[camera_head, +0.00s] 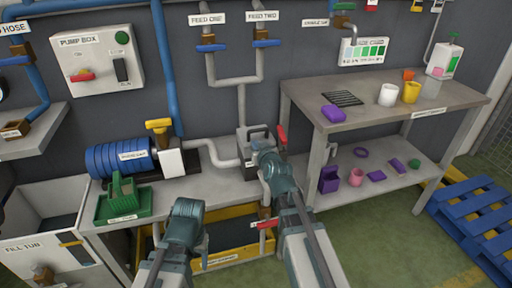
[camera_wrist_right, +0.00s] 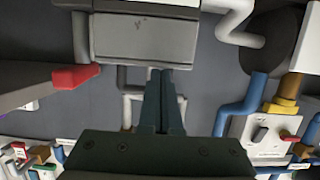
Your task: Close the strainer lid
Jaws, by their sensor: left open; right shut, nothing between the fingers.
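The strainer (camera_head: 243,143) is a small grey box on the bench under the feed pipes, with a red handle (camera_head: 282,134) at its right. My right gripper (camera_head: 262,146) is in front of it and covers part of it. In the right wrist view, a flat grey panel of the strainer (camera_wrist_right: 145,40) shows beyond the shut, empty fingers (camera_wrist_right: 161,75). The red handle (camera_wrist_right: 76,77) is at the left there. I cannot clearly tell the lid's angle or whether the fingertips touch it. My left gripper (camera_head: 203,242) is open, low before the bench, apart from the strainer.
A white pipe (camera_head: 222,155) joins the strainer from the left, near a blue ribbed cylinder (camera_head: 118,158) and a green basket (camera_head: 123,193). A yellow-edged bin (camera_head: 232,240) is below. A shelf table (camera_head: 400,112) stands right. The green floor (camera_head: 385,240) has free room.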

